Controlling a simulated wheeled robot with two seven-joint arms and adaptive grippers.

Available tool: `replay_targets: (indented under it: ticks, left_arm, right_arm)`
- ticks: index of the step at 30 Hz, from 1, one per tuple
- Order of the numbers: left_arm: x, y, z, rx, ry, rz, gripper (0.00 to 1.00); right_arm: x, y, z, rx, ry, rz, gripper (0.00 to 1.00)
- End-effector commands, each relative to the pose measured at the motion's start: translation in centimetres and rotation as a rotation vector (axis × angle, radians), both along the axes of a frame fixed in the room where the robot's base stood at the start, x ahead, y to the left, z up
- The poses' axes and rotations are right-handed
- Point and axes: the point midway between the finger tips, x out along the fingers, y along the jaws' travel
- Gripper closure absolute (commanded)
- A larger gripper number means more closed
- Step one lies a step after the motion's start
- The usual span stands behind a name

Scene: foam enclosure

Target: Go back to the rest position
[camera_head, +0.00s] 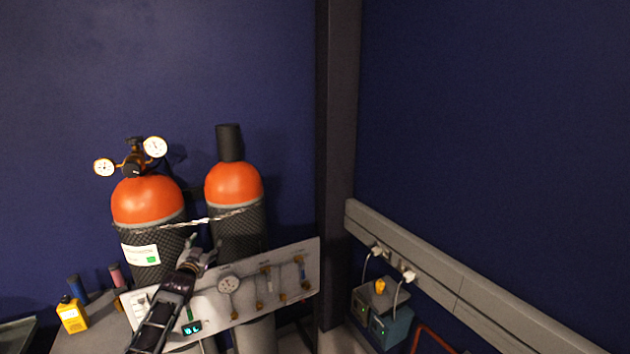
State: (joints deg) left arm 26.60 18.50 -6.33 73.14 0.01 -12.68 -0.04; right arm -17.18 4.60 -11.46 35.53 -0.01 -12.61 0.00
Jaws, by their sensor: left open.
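My left gripper (201,251) is at the lower left of the head view, its arm coming up from the bottom edge. It is open, and I see nothing between its fingers. It appears in front of two orange-topped gas cylinders, the left one (147,201) with gauges and the right one (234,184) with a dark cap. A pale panel (245,305) with a gauge and brass fittings is beside and partly behind my arm. My right gripper is not in view.
A yellow device (72,315) stands on a grey surface at the lower left. A dark post (338,150) rises in the middle. Grey trunking (430,268) with plugs runs along the right wall, above a blue-grey box (383,318). The upper space looks clear.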

Motion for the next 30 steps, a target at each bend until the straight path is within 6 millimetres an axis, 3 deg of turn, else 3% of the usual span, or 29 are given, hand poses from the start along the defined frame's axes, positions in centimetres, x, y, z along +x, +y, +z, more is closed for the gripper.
replay_targets:
  ticks: [1, 3, 14, 23, 30]
  left_arm:
    - [-0.5, -0.1, -2.4, -0.005, 0.032, 0.001, 0.31]
    - [-1.1, -0.3, -5.3, -0.011, 0.071, 0.001, 0.31]
    - [-6.4, -1.5, -20.1, -0.039, 0.279, 0.007, 0.31]
    - [-12.8, -2.7, -31.6, -0.06, 0.452, 0.011, 0.31]
    - [-19.3, -3.8, -39.9, -0.075, 0.587, 0.016, 0.31]
  right_arm:
    - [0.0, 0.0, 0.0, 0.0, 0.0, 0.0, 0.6]
    - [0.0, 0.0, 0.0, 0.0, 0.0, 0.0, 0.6]
    - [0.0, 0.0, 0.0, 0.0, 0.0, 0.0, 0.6]
    - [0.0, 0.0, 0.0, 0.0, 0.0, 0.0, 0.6]
    - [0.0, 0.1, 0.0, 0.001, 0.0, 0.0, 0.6]
